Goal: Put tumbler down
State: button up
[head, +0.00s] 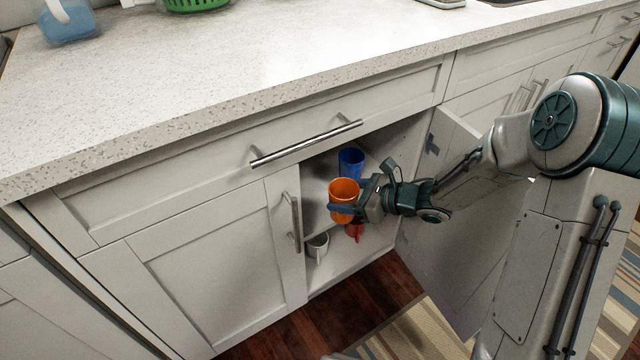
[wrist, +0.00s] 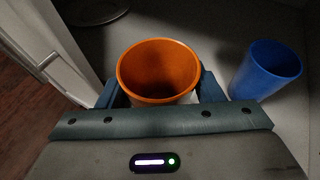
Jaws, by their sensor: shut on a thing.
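An orange tumbler (head: 344,196) is held upright by my gripper (head: 354,206) at the opening of the lower cabinet. In the wrist view the orange tumbler (wrist: 158,72) sits between the two fingers of my gripper (wrist: 157,92), which is shut on it. A blue tumbler (head: 351,161) stands inside the cabinet, behind the orange one in the head view. The blue tumbler (wrist: 267,69) is to the right in the wrist view, apart from my gripper. I cannot tell whether the orange tumbler's base touches the shelf.
The cabinet's right door (head: 440,230) stands open and its left door (head: 225,262) is shut. A white mug (head: 317,246) and a red item (head: 354,231) are on the lower level. The counter (head: 200,100) is above; a green basket (head: 196,4) stands on it.

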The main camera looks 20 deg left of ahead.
jog(key=shift+w+a+f+b, duration=0.4)
jog(key=shift+w+a+f, duration=0.2)
jog(key=shift+w+a, duration=0.4)
jog(key=shift+w+a+f+b, duration=0.45)
jog(key=shift+w+a+f, duration=0.15)
jog(key=shift+w+a, duration=0.4)
jog(key=shift+w+a+f+b, duration=0.4)
jog(key=shift+w+a+f, duration=0.3)
jog(key=shift+a, duration=0.45)
jog(key=o, duration=1)
jog(key=shift+r, duration=0.1)
jog(key=shift+d+r, duration=0.15)
jog(key=p+v, duration=0.3)
jog(key=v, duration=0.8)
jog(key=shift+s+d+r, duration=0.1)
jog(key=shift+d, duration=0.2)
